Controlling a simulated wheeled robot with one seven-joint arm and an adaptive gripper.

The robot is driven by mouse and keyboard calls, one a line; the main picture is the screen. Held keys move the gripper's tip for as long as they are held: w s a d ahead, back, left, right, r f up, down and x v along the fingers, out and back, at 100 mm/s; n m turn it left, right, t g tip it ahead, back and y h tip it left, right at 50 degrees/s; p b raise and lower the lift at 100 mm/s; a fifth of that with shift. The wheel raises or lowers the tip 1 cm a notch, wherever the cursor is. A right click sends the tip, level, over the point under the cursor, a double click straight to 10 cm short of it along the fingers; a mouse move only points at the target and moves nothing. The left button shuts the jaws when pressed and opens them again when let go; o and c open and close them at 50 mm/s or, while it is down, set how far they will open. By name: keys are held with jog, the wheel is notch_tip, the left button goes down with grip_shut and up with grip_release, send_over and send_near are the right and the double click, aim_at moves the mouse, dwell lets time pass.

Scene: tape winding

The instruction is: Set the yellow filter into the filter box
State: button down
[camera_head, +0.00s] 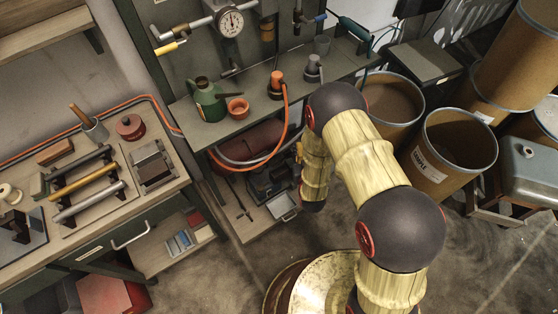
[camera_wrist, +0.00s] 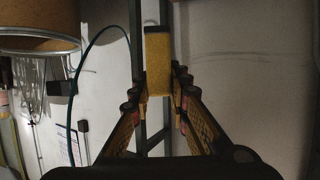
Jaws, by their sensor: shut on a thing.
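In the wrist view my gripper (camera_wrist: 158,85) has its fingers closed in on a yellow block with a dark top edge, which looks like the yellow filter (camera_wrist: 158,65). It stands upright between the fingertips. In the head view my arm hangs in front of the middle bench, and I cannot make out the gripper or the filter there. A grey, dark-topped box (camera_head: 152,165), possibly the filter box, sits on the left bench near its right end, well apart from my arm. Its inside is too small to tell.
A rack with a dark, a yellow and a grey bar (camera_head: 84,182) lies left of the grey box. A red lidded pot (camera_head: 130,127) stands behind it. The middle bench (camera_head: 205,133) holds a green can (camera_head: 207,98) and an orange hose. Brown drums (camera_head: 452,150) stand at right.

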jog(key=w+a+f+m+h+b, duration=0.1)
jog(key=w+a+f+m+h, duration=0.15)
jog(key=w+f, duration=0.35)
jog(key=w+a+f+m+h+b, duration=0.1)
jog(key=w+a+f, duration=0.25)
jog(key=f, duration=0.35)
jog(key=shift+s+a+f+m+g+h+b, duration=0.1)
jog(key=shift+a+f+m+g+h+b, duration=0.3)
jog(key=shift+f+m+g+h+b, duration=1.6)
jog(key=shift+s+a+f+m+h+p, duration=0.1)
jog(key=shift+a+f+m+h+p, duration=0.65)
jog(key=shift+f, duration=2.75)
jog(key=shift+s+a+f+m+g+h+b, duration=0.1)
jog(key=shift+f+m+g+h+b, duration=0.9)
jog(key=shift+f+m+h, duration=1.25)
jog(key=shift+f+n+y, duration=0.55)
jog(key=shift+f, duration=0.45)
jog(key=c, duration=1.7)
grip_release()
jog(key=shift+o, duration=0.4)
jog(key=v, duration=1.2)
